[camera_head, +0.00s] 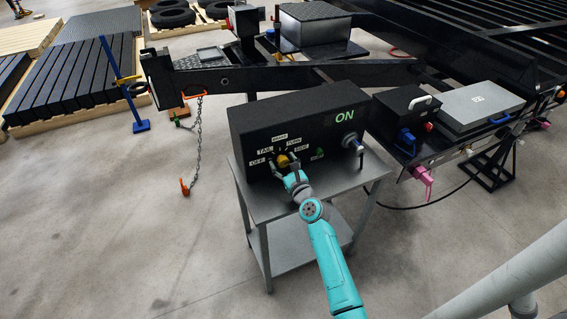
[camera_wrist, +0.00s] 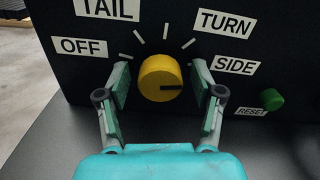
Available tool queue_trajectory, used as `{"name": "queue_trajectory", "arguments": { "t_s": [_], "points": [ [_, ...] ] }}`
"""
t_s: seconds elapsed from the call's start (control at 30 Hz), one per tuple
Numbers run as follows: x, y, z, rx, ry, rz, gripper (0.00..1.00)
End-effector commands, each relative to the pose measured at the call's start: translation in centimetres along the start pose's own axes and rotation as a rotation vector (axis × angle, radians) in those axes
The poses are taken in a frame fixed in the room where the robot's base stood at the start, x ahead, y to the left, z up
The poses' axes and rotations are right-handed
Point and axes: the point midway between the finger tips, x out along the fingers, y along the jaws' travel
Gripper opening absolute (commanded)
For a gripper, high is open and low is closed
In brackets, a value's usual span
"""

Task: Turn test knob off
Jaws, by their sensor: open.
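A black test box (camera_head: 250,125) stands on a grey metal cart and shows a lit green ON sign (camera_head: 345,116). A round yellow test knob (camera_wrist: 160,78) is on its front, with labels OFF (camera_wrist: 83,47), TAIL, TURN and SIDE (camera_wrist: 235,65) around it. The knob's dark pointer line points right, roughly level, on the SIDE side. My gripper (camera_wrist: 160,85) is open, one finger on each side of the knob, with gaps visible. In the head view, the yellow knob (camera_head: 283,160) shows between the fingers of my gripper (camera_head: 286,167).
A green reset button (camera_wrist: 271,101) sits right of the knob. A grey connector (camera_head: 350,141) is plugged into the box's right end. The cart top (camera_head: 262,198) is bare in front. A black trailer frame (camera_head: 190,82) with a hanging chain stands behind.

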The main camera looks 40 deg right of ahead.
Motion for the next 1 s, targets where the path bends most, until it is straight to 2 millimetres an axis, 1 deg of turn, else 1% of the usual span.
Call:
{"name": "queue_trajectory", "arguments": {
  "t_s": [0.13,0.17,0.2,0.27,0.3,0.4,0.73,0.87,1.0],
  "points": [
    [-0.02,0.00,-0.01,0.000,0.000,0.000,0.67],
    [-0.02,0.00,-0.01,0.000,0.000,0.000,0.64],
    [-0.03,0.00,-0.01,0.000,0.000,0.000,0.54],
    [-0.03,0.00,-0.01,0.000,0.000,0.000,0.39],
    [-0.04,-0.01,-0.01,0.000,0.000,0.000,0.29],
    [-0.04,0.00,-0.01,0.000,0.000,0.000,0.06],
    [-0.04,0.00,0.00,-0.039,0.000,0.000,0.06],
    [-0.04,-0.01,0.00,-0.100,0.000,0.000,0.06],
    [-0.04,0.00,0.00,-0.200,0.000,0.000,0.06]
  ]
}}
